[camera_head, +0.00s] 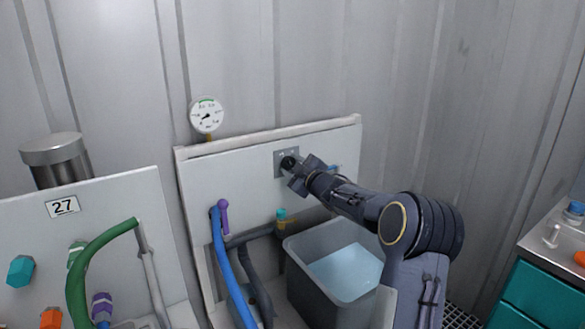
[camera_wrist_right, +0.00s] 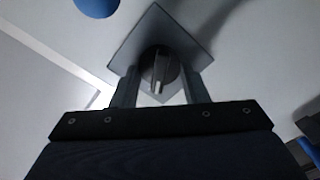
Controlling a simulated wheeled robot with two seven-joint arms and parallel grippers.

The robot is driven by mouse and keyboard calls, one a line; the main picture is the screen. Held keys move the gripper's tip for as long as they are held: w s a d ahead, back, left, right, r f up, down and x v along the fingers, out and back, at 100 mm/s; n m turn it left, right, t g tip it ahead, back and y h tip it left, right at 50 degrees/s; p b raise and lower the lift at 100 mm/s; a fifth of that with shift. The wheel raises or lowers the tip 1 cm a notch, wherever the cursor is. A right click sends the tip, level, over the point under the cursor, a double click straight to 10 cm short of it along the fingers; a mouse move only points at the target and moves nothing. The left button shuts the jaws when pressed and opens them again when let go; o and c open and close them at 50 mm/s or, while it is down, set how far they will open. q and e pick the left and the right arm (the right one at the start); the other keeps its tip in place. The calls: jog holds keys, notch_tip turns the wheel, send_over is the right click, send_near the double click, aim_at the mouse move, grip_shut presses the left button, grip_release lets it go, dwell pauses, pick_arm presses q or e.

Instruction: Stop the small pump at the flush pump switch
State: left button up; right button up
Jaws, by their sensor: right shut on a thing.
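The flush pump switch is a dark round knob (camera_wrist_right: 158,72) on a square grey plate (camera_head: 281,157), fixed to the upright white panel (camera_head: 240,183). In the right wrist view the plate (camera_wrist_right: 192,28) looks turned like a diamond, and the knob has a pale mark on its grip. My right gripper (camera_head: 292,168) is at the plate. In the right wrist view its two fingers (camera_wrist_right: 158,84) stand on either side of the knob, shut on it. The fingers hide part of the knob in the head view. My left gripper is not in view.
A grey tub of water (camera_head: 345,270) stands below the panel. A blue hose (camera_head: 230,275) with a purple handle (camera_head: 224,215) is to its left. A gauge (camera_head: 207,115) is above the panel. A teal cabinet (camera_head: 545,285) stands at the right.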

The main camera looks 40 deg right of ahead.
jog(key=o, duration=1)
jog(key=shift+c, duration=0.2)
jog(key=s, duration=0.7)
jog(key=shift+s+a+b, duration=0.35)
jog(key=shift+s+a, duration=0.05)
jog(key=shift+a, duration=0.05)
